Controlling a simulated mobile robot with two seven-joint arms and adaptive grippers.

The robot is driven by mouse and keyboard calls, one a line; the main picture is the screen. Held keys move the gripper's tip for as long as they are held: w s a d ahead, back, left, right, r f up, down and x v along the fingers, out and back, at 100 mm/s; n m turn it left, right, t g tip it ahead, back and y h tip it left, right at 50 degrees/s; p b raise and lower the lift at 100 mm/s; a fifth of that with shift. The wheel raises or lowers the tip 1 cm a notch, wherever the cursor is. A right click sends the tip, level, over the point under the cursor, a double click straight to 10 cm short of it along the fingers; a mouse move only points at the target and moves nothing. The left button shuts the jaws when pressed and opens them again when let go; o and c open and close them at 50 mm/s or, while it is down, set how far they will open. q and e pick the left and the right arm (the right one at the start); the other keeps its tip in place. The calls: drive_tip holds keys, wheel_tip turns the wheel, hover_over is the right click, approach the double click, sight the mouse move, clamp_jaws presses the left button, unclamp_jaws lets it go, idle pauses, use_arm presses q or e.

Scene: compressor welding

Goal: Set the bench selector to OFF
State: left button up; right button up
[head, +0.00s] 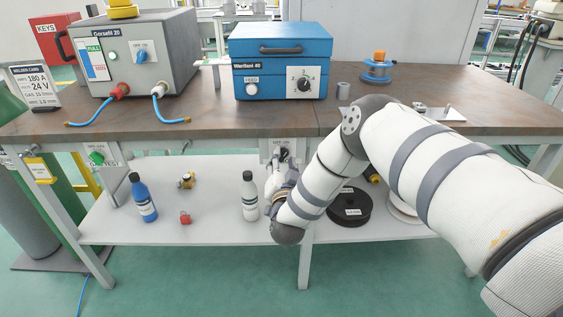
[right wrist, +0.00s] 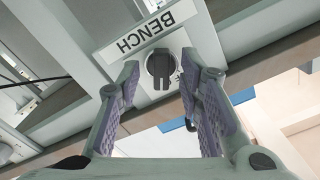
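The bench selector (head: 284,153) is a black rotary knob on a pale plate under the front edge of the bench. In the right wrist view the knob (right wrist: 160,69) sits below an upside-down BENCH label (right wrist: 146,33). Its grip bar looks roughly upright in that view; which setting it points to cannot be read. My right gripper (right wrist: 159,62) is open, with one finger on each side of the knob and gaps visible. In the head view the right gripper (head: 277,177) is partly hidden by its own arm. My left gripper is not in view.
A grey-white bottle (head: 249,196) stands on the lower shelf close to my right gripper. A black spool (head: 349,207) lies right of my forearm. The bench top (head: 230,119) overhangs the selector. A blue bottle (head: 143,198) and green selector (head: 97,157) are farther left.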

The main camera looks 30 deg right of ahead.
drive_tip(key=shift+w+d, duration=0.15)
drive_tip(key=shift+w, duration=0.1)
drive_tip(key=shift+r, duration=0.1)
clamp_jaws()
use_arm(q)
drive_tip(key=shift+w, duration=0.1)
use_arm(e)
drive_tip(key=shift+n, duration=1)
drive_tip(key=n, duration=0.3)
drive_tip(key=shift+n+p, duration=0.3)
drive_tip(key=n, duration=0.3)
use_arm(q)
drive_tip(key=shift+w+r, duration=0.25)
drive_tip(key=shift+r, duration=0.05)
use_arm(e)
drive_tip(key=shift+n, duration=1.7)
drive_tip(key=shift+s+f, duration=0.1)
drive_tip(key=shift+f, duration=0.1)
